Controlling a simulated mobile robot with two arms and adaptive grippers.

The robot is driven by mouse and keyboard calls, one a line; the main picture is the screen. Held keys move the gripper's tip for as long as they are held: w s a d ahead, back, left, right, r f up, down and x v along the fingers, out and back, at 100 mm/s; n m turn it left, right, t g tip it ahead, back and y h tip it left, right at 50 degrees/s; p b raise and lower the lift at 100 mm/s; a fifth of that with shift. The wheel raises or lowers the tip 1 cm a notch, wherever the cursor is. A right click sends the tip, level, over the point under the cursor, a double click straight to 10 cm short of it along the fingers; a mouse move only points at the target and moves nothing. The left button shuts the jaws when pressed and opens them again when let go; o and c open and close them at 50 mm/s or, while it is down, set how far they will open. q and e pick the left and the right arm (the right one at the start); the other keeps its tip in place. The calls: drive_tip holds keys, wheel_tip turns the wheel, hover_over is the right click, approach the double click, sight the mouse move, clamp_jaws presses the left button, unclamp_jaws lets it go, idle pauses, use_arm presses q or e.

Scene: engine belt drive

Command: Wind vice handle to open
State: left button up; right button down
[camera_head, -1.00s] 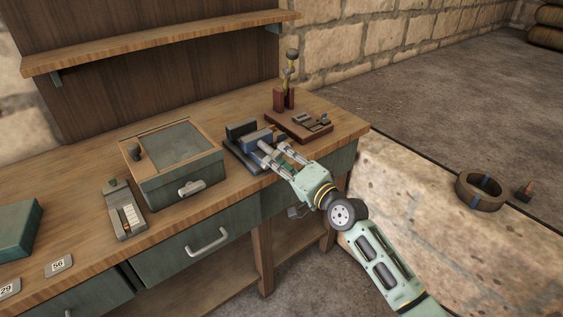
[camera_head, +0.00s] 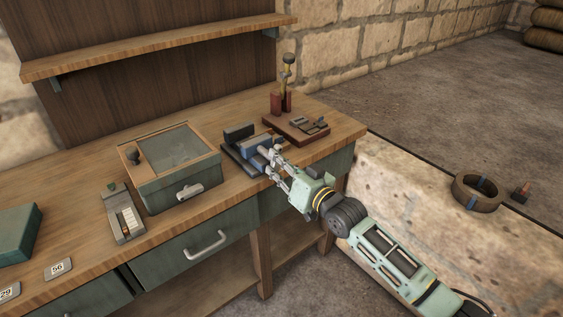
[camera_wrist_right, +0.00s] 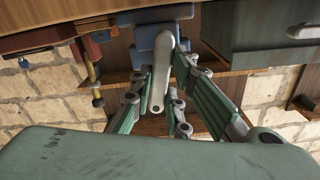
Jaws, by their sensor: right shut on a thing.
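The vice (camera_head: 238,144) stands near the front edge of the workbench, with dark and blue jaw blocks on a blue base. It also shows in the wrist view (camera_wrist_right: 150,18) at the top. My right gripper (camera_head: 271,162) is at the vice's front end. In the wrist view the pale grey handle (camera_wrist_right: 160,72) runs between my right gripper's fingers (camera_wrist_right: 160,95), which are shut on it. In the head view the gripper mostly hides the handle. My left gripper is not in view.
A glass-topped box (camera_head: 172,165) stands left of the vice. A red-brown base (camera_head: 296,128) with an upright lever (camera_head: 287,75) stands to its right. A drawer handle (camera_head: 206,246) juts out below the bench. A stone ledge (camera_head: 410,205) lies right of the bench.

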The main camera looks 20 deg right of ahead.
drive_tip(key=shift+r+n, duration=0.6)
drive_tip(key=shift+n, duration=0.7)
drive_tip(key=shift+d+p, duration=0.1)
drive_tip(key=shift+p, duration=0.2)
drive_tip(key=c, duration=2)
unclamp_jaws()
drive_tip(key=shift+w, duration=0.1)
drive_tip(key=o, duration=0.3)
drive_tip(key=shift+w+a+f, duration=0.45)
drive_tip(key=shift+w+f, duration=0.1)
drive_tip(key=shift+w, duration=0.2)
drive_tip(key=shift+s+r, duration=0.1)
drive_tip(key=shift+s, duration=0.15)
drive_tip(key=shift+s+d+f, duration=0.2)
drive_tip(key=shift+s+f, duration=0.05)
drive_tip(key=shift+s, duration=0.25)
drive_tip(key=v, duration=1.1)
drive_tip(key=shift+d+r, duration=0.1)
drive_tip(key=shift+r, duration=0.05)
